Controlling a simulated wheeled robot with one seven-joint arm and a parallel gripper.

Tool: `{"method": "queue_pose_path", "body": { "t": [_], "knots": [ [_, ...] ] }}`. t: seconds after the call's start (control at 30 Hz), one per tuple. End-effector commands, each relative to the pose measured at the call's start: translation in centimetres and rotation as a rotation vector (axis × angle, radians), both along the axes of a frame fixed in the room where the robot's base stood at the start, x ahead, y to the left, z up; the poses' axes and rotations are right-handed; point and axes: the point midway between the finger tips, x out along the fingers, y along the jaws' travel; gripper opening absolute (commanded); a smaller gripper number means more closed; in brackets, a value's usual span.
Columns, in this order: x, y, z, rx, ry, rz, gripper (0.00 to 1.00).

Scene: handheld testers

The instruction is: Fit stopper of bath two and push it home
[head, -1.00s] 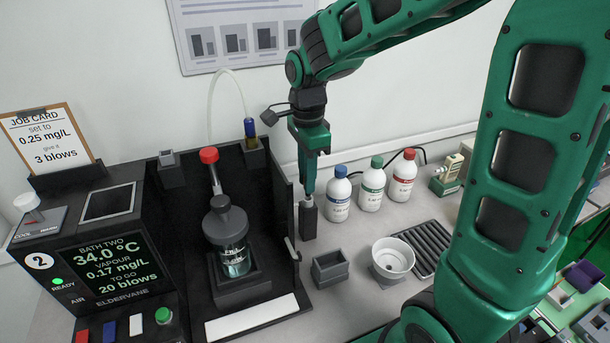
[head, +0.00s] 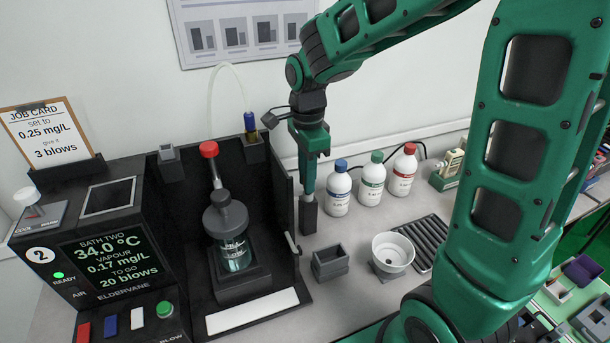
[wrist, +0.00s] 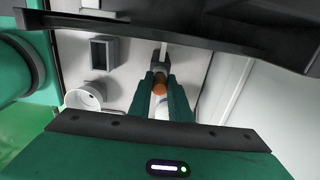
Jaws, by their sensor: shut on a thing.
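Bath two is the black unit at the left in the head view. A clear flask (head: 236,254) with a dark grey rounded head (head: 226,218) stands in its well. A red-topped pale stem (head: 208,149) rises behind the head. My gripper (head: 308,195) points down just right of the bath's side wall, beside the flask and apart from it. In the wrist view an orange-brown rounded piece (wrist: 159,86) sits between my fingers; it may be the stopper. The fingers are shut on it. In the head view this piece is hidden, and a dark block shows at the finger ends.
White bottles with blue, green and red caps (head: 371,180) stand close to the right of my gripper. A small grey open box (head: 330,262), a white bowl (head: 393,251) and a ribbed dark rack (head: 432,243) are on the bench. The bath's side wall (head: 284,215) stands between gripper and flask.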

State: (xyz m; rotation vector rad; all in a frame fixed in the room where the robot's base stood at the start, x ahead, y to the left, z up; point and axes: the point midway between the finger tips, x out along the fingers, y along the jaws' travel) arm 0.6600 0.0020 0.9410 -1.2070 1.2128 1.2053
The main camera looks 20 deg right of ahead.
Motion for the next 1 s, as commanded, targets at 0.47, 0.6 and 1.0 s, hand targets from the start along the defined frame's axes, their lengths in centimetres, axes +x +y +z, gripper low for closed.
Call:
{"method": "queue_pose_path", "body": {
  "t": [0.47, 0.6, 1.0],
  "knots": [
    [-0.1, 0.0, -1.0, 0.000, 0.002, 0.000, 0.00],
    [0.0, 0.0, -1.2, 0.000, 0.001, 0.000, 0.00],
    [0.0, 0.0, -1.1, 0.000, 0.001, 0.000, 0.39]
  ]
}}
